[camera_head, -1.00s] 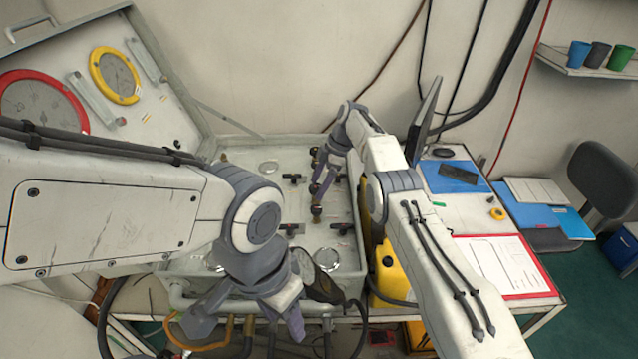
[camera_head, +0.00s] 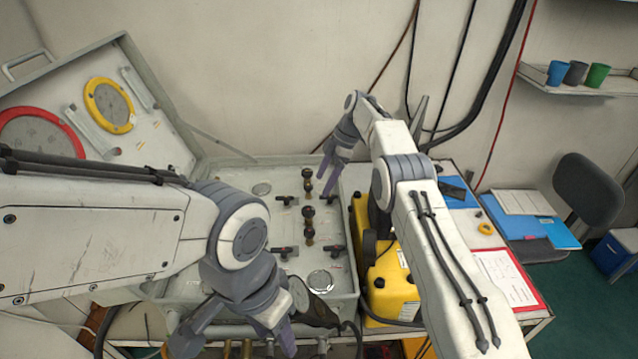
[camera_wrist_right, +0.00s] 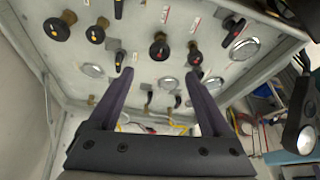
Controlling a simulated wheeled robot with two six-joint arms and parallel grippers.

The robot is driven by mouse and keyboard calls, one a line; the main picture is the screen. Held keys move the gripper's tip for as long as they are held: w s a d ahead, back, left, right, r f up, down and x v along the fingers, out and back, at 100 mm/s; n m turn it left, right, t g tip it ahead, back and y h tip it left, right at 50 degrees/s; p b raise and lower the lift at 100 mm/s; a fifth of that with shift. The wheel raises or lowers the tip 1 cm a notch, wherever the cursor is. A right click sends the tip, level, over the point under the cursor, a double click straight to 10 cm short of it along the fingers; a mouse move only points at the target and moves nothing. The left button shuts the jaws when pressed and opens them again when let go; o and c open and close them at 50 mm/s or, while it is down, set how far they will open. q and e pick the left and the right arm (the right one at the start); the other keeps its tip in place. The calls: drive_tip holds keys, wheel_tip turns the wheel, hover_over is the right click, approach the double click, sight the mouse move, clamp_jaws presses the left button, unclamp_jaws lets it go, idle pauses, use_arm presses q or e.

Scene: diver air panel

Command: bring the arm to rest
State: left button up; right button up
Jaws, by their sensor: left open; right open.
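My right gripper (camera_head: 330,172) is open and empty. In the head view it points down above the right back edge of the grey air panel (camera_head: 262,213). In the right wrist view its two fingers (camera_wrist_right: 159,74) are spread, with nothing between them held, and the panel's face (camera_wrist_right: 130,75) with black valve knobs (camera_wrist_right: 160,50) lies beyond them. My left gripper (camera_head: 236,338) is open and empty in front of the panel's front edge, low in the head view. Brass-and-black valves (camera_head: 308,212) stand in a row at the panel's middle.
A yellow case (camera_head: 388,290) stands right of the panel, close under my right arm. A raised lid with a red-ringed gauge (camera_head: 40,135) and a yellow-ringed gauge (camera_head: 110,105) is at left. A clipboard (camera_head: 508,275) lies at right. Cups (camera_head: 577,73) stand on a shelf.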

idle(0.4)
drive_tip(key=s+d+r+m+h, duration=0.1)
drive_tip(key=s+d+r+m, duration=0.1)
drive_tip(key=s+m, duration=0.3)
drive_tip(key=s+d+r+m+t+h, duration=0.1)
drive_tip(key=s+d+r+m, duration=0.1)
drive_tip(key=s+d+m, duration=0.2)
drive_tip(key=s+d+r+m+t+h, duration=0.1)
drive_tip(key=s+d+m, duration=0.3)
drive_tip(key=s, duration=0.5)
drive_tip(key=shift+s+d+r+m+h, duration=0.1)
drive_tip(key=shift+s+r+m+h, duration=0.1)
drive_tip(key=shift+m, duration=0.3)
drive_tip(key=shift+s+r+m+h, duration=0.1)
drive_tip(key=shift+r+m, duration=0.1)
drive_tip(key=shift+m, duration=0.3)
drive_tip(key=s+d+f+m+t, duration=0.15)
drive_tip(key=s+m, duration=0.35)
drive_tip(key=s, duration=0.9)
drive_tip(key=s+a+f+n+g+b, duration=0.1)
drive_tip(key=s+a+f+n+b, duration=0.2)
drive_tip(key=s+a+b, duration=0.3)
drive_tip(key=s+a+f+n+g+b, duration=0.2)
drive_tip(key=s+a+f+n+b, duration=0.2)
drive_tip(key=s+a+b, duration=0.2)
drive_tip(key=shift+s+a+n+b, duration=0.3)
drive_tip(key=shift+s+a+b, duration=0.15)
drive_tip(key=shift+s, duration=0.5)
